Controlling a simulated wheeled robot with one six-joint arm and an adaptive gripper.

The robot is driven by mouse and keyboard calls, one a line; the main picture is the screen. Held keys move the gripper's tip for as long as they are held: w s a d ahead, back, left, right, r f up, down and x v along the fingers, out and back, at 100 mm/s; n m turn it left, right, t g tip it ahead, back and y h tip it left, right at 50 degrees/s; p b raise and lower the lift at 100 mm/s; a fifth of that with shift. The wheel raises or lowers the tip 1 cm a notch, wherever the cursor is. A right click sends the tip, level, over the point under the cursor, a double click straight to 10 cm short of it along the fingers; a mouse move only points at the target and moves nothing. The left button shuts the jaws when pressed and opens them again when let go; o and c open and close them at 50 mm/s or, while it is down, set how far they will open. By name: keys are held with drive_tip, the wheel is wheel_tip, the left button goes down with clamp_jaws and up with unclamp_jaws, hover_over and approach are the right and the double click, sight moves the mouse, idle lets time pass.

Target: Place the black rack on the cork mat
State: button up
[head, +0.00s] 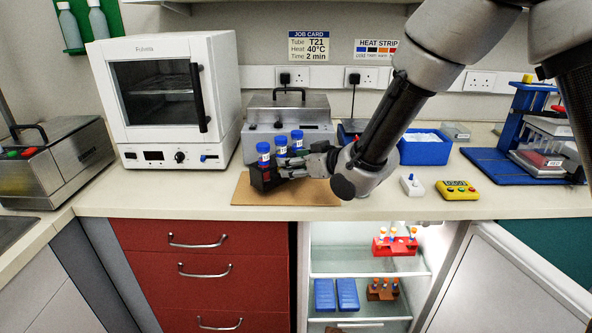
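The black rack (259,179) holds three blue-capped tubes (264,153) and is upright in the head view. It appears over the left part of the brown cork mat (320,196) at the front of the bench. I cannot tell whether its base touches the mat or is slightly above it. My gripper (285,168) reaches in from the right and its fingers appear closed on the rack. The fingers and wrist hide much of the rack's right side and part of the mat.
A metal lidded bath (289,112) stands behind the rack, with a white oven (165,100) to the left. A white timer-like block (412,185), a yellow timer (457,190) and a blue tub (425,151) are to the right. An open fridge (368,262) is below the bench.

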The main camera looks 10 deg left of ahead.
drive_tip(key=shift+f, duration=0.95)
drive_tip(key=o, duration=1.1)
drive_tip(key=shift+f, duration=0.1)
drive_tip(key=shift+s+d+r, duration=0.1)
drive_tip(key=shift+d+r, duration=0.1)
drive_tip(key=v, duration=1.1)
drive_tip(key=shift+d+r, duration=0.15)
drive_tip(key=shift+d, duration=0.05)
drive_tip(key=shift+s, duration=0.1)
